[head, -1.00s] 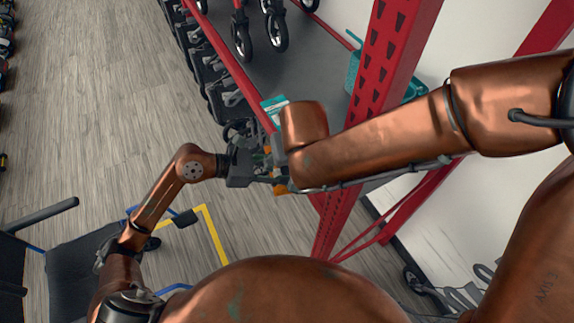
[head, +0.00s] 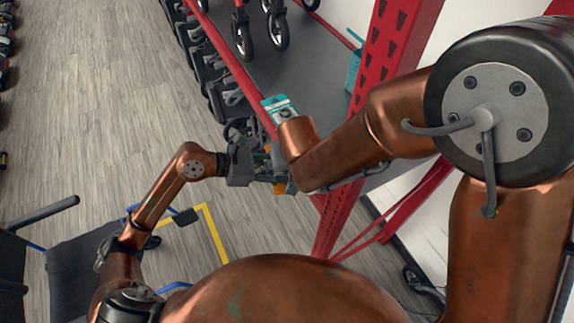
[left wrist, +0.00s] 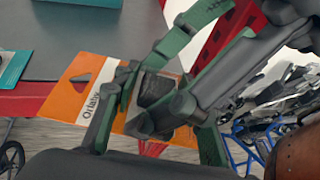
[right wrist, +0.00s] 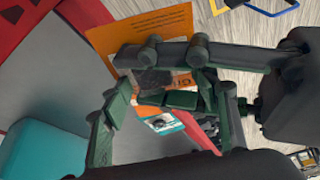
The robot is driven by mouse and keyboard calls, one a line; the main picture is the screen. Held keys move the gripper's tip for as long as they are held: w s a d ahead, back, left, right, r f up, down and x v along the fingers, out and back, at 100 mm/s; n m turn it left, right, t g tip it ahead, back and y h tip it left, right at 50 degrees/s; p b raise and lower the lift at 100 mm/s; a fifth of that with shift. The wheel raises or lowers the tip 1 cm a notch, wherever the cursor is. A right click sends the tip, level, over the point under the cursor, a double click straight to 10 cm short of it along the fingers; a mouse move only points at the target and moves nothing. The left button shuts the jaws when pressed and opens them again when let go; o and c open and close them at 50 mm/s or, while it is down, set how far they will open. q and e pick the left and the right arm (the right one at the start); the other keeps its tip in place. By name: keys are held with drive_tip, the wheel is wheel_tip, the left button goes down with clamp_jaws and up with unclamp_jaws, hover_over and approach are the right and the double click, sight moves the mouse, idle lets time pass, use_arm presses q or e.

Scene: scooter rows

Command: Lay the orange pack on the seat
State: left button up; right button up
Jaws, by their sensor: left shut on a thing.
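The orange pack (left wrist: 95,90), a flat orange and white card with a dark item at its middle, is in the left wrist view. It also shows in the right wrist view (right wrist: 150,32), and as small orange bits in the head view (head: 280,188). My left gripper (head: 258,163) is shut on it, beside the red shelf post. My right gripper (right wrist: 165,112) is right at the pack with its fingers apart; the two grippers overlap, and whether it touches the pack is hard to tell. A dark seat (head: 72,268) with blue tubing is at lower left in the head view.
A red-edged grey shelf (head: 320,60) with wheeled items stands close beyond the grippers. A teal and white pack (head: 280,106) is at its edge, and a teal container (head: 353,72) is farther back. A red post (head: 385,75) is near my right arm. Open wooden floor (head: 100,120) is left.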

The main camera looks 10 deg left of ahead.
use_arm(q)
drive_tip(key=shift+r, duration=0.15)
use_arm(e)
drive_tip(key=shift+s+f, duration=0.1)
drive_tip(key=c, duration=1)
use_arm(q)
drive_tip(key=o, duration=1.2)
drive_tip(key=shift+o, duration=0.2)
